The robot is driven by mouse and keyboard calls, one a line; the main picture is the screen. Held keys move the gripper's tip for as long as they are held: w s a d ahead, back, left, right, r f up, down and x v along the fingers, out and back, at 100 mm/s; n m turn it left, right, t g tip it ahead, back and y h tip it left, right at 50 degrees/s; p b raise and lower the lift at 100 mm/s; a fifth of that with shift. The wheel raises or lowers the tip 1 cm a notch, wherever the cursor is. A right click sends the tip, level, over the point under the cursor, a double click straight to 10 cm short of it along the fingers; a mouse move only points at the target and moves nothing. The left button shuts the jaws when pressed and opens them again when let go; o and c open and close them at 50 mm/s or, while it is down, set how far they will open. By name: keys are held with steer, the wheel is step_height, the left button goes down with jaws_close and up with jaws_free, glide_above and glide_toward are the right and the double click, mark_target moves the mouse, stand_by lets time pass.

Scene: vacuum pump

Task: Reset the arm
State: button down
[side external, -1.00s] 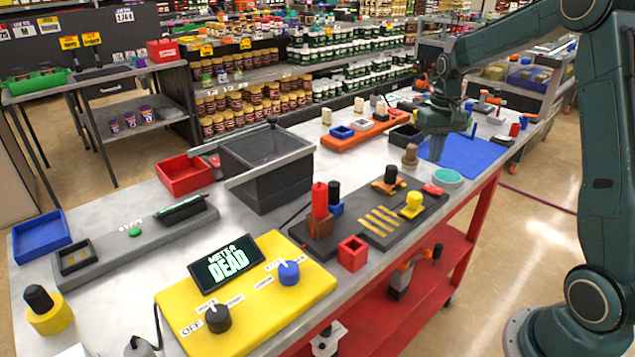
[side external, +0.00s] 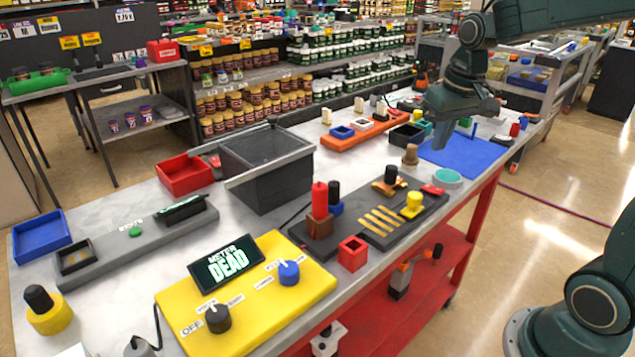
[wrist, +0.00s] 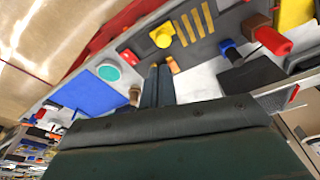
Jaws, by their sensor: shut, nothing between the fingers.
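My gripper (side external: 438,128) hangs above the far right part of the workbench in the side view, near the blue mat (side external: 465,155). Its fingers are together with nothing between them. The wrist view shows the shut fingers (wrist: 157,75) pointing over the bench. A brown peg-shaped part (side external: 411,154) stands just below and left of the fingertips. I cannot tell the exact gap between them, but they look apart.
A dark grey plate (side external: 395,235) with a yellow knob (side external: 412,205) lies nearer the camera. A black bin (side external: 268,185) stands mid-bench. The yellow panel (side external: 245,320) with a "METER DEAD" display (side external: 231,263) is at the front. Air above the bench looks clear.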

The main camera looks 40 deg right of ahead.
steer(key=s+a+r+n+t, duration=0.1)
steer(key=s+a, duration=0.4)
steer(key=s, duration=0.2)
steer(key=s+a+n+t, duration=0.2)
steer(key=s+a, duration=0.4)
steer(key=s, duration=0.2)
steer(key=shift+s+r+n+t+y, duration=0.3)
steer(key=shift+r, duration=0.1)
